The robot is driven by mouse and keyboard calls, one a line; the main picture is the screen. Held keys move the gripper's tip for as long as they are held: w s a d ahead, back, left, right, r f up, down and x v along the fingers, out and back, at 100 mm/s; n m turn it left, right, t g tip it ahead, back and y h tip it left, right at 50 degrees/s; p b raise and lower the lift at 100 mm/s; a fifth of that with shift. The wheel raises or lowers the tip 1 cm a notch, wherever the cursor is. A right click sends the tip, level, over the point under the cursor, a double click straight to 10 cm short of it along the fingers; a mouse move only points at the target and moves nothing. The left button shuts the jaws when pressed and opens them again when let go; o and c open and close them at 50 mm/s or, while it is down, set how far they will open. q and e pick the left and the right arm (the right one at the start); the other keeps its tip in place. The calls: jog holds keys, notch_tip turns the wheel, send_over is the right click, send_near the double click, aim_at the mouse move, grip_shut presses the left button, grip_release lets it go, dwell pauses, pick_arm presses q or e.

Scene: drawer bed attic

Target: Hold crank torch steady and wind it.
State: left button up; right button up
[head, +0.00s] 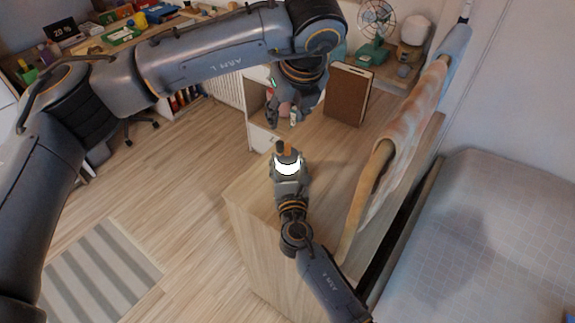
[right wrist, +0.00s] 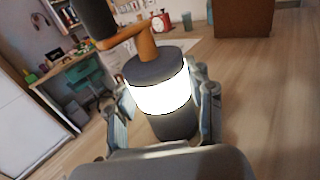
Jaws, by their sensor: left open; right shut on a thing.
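The crank torch (head: 287,166) is a dark grey cylinder with a glowing white band, standing upright above the wooden cabinet top. It fills the middle of the right wrist view (right wrist: 162,92). Its orange-brown crank arm (right wrist: 143,42) rises from the top and bends to the left, ending in a dark knob (right wrist: 94,17). My right gripper (right wrist: 165,100) is shut around the torch body, a finger on each side. My left gripper (head: 283,117) is open and empty, pointing down just above the crank in the head view. Whether it touches the knob cannot be told.
A brown box or book (head: 348,94) stands on the cabinet top (head: 335,150) behind. A draped blanket (head: 400,125) hangs over the rail at the right, with a bed (head: 500,230) beyond. A green fan (head: 374,30) stands at the back. The cabinet's left edge drops to open floor.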

jog(key=o, duration=1.3)
jog(key=shift+o, duration=0.2)
jog(key=shift+s, duration=0.1)
jog(key=s, duration=0.8)
jog(key=s+d, duration=0.1)
jog(key=s, duration=0.2)
jog(key=shift+s, duration=0.4)
jog(key=shift+f, duration=0.1)
